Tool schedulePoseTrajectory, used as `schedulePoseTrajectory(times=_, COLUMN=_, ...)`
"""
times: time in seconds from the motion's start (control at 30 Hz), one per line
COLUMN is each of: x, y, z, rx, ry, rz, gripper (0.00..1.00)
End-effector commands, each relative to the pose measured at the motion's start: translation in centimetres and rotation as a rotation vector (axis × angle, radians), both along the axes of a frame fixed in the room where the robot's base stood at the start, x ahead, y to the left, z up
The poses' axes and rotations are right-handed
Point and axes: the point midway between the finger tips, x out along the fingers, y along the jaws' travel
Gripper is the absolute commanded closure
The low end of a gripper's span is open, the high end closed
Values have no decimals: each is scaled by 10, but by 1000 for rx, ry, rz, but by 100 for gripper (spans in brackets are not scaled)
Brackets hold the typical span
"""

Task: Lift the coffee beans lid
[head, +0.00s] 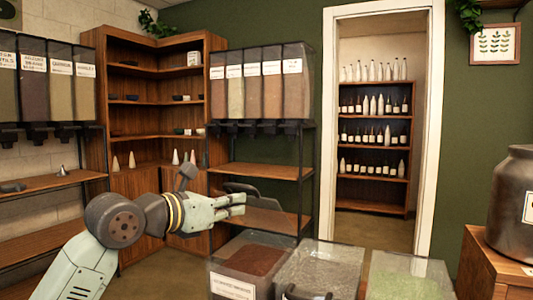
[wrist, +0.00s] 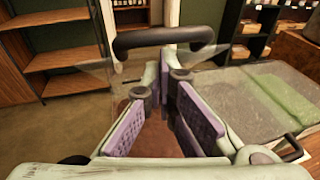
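The coffee beans bin (head: 230,284) is the clear box at the lower centre of the head view, with dark reddish-brown contents and a label I cannot read clearly. Its clear lid (wrist: 90,68) appears raised, with a black bar handle (wrist: 165,38) across the top of the wrist view. The handle looks dark behind my gripper in the head view (head: 262,190). The fingertips are close to the handle, on the near side; contact is unclear.
A bin with pale contents (head: 318,262) and a bin with green contents (head: 410,275) stand to the right. A wooden shelf rack (head: 265,215) with dispensers is behind. A large metal urn (head: 515,205) stands at far right. Open floor leads to the doorway.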

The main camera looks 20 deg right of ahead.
Motion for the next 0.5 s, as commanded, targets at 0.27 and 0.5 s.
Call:
schedulePoseTrajectory(times=0.27, x=33, y=-35, z=29, rx=5, ry=3, rz=-3, gripper=100)
schedulePoseTrajectory(times=0.5, x=63, y=-65, z=46, rx=5, ry=4, rz=-2, gripper=100)
